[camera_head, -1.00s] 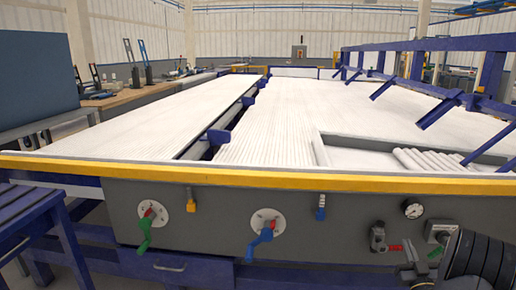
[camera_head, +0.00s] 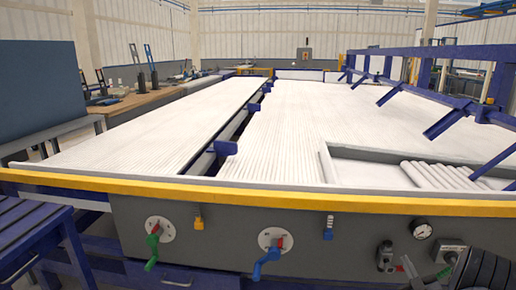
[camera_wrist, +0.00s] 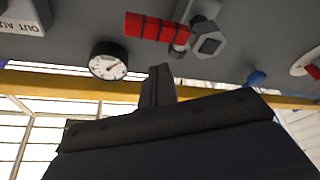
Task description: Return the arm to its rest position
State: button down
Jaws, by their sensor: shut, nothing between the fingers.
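My gripper (camera_wrist: 158,85) is shut and empty in the wrist view, its dark fingers pointing up in the picture against the grey front panel. In that view it is below a round gauge (camera_wrist: 108,61) and a red ribbed handle (camera_wrist: 157,27) on a metal fitting (camera_wrist: 208,42), and no contact shows. In the head view the black ribbed part of my arm (camera_head: 484,272) is at the lower right corner, in front of the panel. Most of my arm is out of that picture.
The grey panel (camera_head: 340,250) carries a green-handled valve (camera_head: 154,242), a blue-handled valve (camera_head: 268,257) and a gauge (camera_head: 422,228). A yellow rail (camera_head: 250,194) tops it. White pipes (camera_head: 300,120) cover the bed behind. A blue frame (camera_head: 30,230) stands at the left.

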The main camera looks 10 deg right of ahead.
jog(key=shift+w+a+r+n+g+y+p, duration=0.1)
jog(key=shift+a+r+n+g+y+p, duration=0.2)
jog(key=shift+n+p, duration=0.6)
jog(key=shift+w+a+r+n+g+y+p, duration=0.1)
jog(key=shift+a+n+y+p, duration=0.25)
jog(key=shift+n+p, duration=0.55)
jog(key=shift+w+a+r+n+g+y+p, duration=0.1)
jog(key=shift+a+r+n+y+p, duration=0.2)
jog(key=shift+n+p, duration=0.6)
jog(key=shift+f, duration=0.1)
